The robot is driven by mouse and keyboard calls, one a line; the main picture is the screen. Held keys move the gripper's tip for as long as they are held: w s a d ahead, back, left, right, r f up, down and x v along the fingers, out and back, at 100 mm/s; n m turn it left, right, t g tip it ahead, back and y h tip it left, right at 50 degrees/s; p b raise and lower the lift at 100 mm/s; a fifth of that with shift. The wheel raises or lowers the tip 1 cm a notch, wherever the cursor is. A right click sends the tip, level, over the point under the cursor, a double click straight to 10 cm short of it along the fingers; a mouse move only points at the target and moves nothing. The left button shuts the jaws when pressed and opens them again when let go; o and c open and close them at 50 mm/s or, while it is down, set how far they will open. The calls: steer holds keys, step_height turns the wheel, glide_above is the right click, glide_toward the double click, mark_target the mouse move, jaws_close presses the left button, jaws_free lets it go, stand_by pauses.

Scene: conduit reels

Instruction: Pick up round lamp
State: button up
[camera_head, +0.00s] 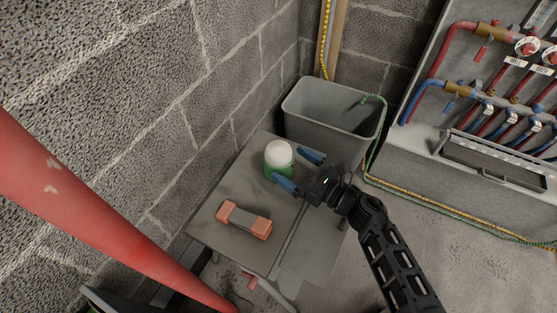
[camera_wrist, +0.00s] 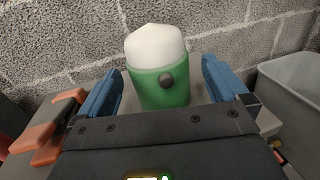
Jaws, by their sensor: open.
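The round lamp (camera_head: 278,160) has a white domed top and a green body. It stands upright on a small grey table (camera_head: 217,206) near the block wall. In the wrist view the lamp (camera_wrist: 157,68) is straight ahead, with a dark round knob on its green side. My gripper (camera_head: 297,170) is open, with one blue finger on either side of the lamp's near part. In the wrist view the fingers (camera_wrist: 162,88) flank the green body, with a visible gap on each side. Its base is partly hidden behind the gripper.
An orange and grey block-shaped object (camera_head: 244,220) lies on the table left of my gripper. A grey bin (camera_head: 331,116) stands behind the table. Red and blue pipes (camera_head: 470,90) are at the right. A red pole (camera_head: 95,210) crosses the left foreground.

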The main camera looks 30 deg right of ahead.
mark_target(267, 149)
steer(key=x, duration=0.4)
steer(key=shift+w+a+r, duration=0.15)
steer(key=shift+a+r, duration=0.05)
steer(key=shift+a, duration=0.05)
steer(key=shift+c, duration=0.4)
steer(key=c, duration=0.9)
steer(key=shift+c, duration=0.4)
steer(key=shift+r, duration=0.1)
